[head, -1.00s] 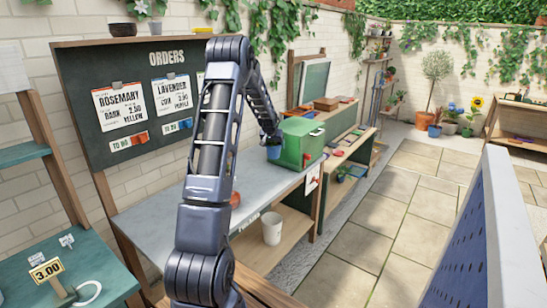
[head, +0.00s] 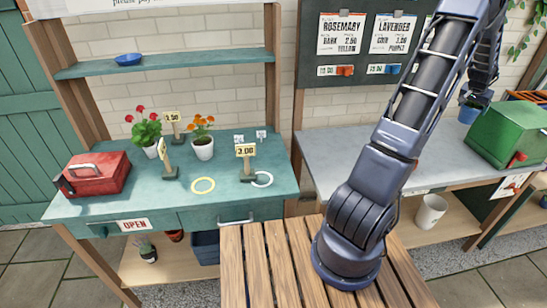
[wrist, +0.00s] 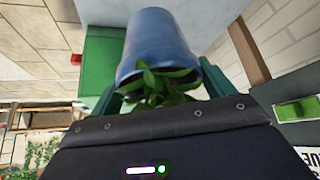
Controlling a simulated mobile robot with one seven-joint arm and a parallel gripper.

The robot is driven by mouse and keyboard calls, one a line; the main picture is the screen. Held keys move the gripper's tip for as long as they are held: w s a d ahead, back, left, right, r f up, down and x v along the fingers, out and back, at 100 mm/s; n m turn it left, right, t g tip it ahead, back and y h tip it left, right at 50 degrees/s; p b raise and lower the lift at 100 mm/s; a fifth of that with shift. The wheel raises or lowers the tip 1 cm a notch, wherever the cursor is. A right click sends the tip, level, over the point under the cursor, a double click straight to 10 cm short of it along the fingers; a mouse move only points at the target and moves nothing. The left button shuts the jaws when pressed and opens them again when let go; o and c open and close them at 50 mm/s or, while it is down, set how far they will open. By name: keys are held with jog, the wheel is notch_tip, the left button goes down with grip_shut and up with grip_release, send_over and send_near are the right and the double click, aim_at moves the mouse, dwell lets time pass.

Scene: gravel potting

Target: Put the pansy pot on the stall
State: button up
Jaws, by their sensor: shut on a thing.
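My gripper (head: 478,97) is shut on a blue pot (head: 470,112), beside the green box at the right of the head view. In the wrist view the blue pot (wrist: 158,42) sits between the two fingers (wrist: 160,92), with green leaves (wrist: 165,82) against the gripper; no blossom shows. The stall (head: 110,205) is a teal counter at the left of the head view. On it stand a white pot with red flowers (head: 146,132), a white pot with orange flowers (head: 202,147), a yellow ring (head: 203,185) and a white ring (head: 262,179).
A red toolbox (head: 95,175) and several price signs (head: 246,151) stand on the stall, under a shelf (head: 170,64) with a blue dish (head: 128,59). The grey bench (head: 340,150) is mostly clear left of the green box (head: 508,135). A slatted wooden top (head: 265,265) lies in front.

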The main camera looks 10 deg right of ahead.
jog(key=w+a+n+t+y, duration=0.1)
jog(key=w+a+n, duration=0.1)
jog(key=w+a, duration=0.55)
jog(key=w+a+n, duration=0.1)
jog(key=w+a, duration=0.4)
jog(key=a, duration=0.6)
jog(key=w+a+n+t+y, duration=0.1)
jog(key=w+a+n, duration=0.1)
jog(key=w+a, duration=0.55)
jog(key=w+a+n+t+y, duration=0.1)
jog(key=w+a+n+y, duration=0.2)
jog(key=a, duration=2.6)
jog(key=s+a+n, duration=0.3)
jog(key=a+n, duration=0.1)
jog(key=a, duration=1.5)
notch_tip(320, 180, up, 6)
jog(key=n+g+y, duration=0.1)
jog(key=n+y, duration=0.5)
jog(key=n, duration=0.4)
send_over(201, 182)
notch_tip(201, 182, down, 20)
jog(key=shift+a+r, duration=0.1)
jog(key=shift+r, duration=0.05)
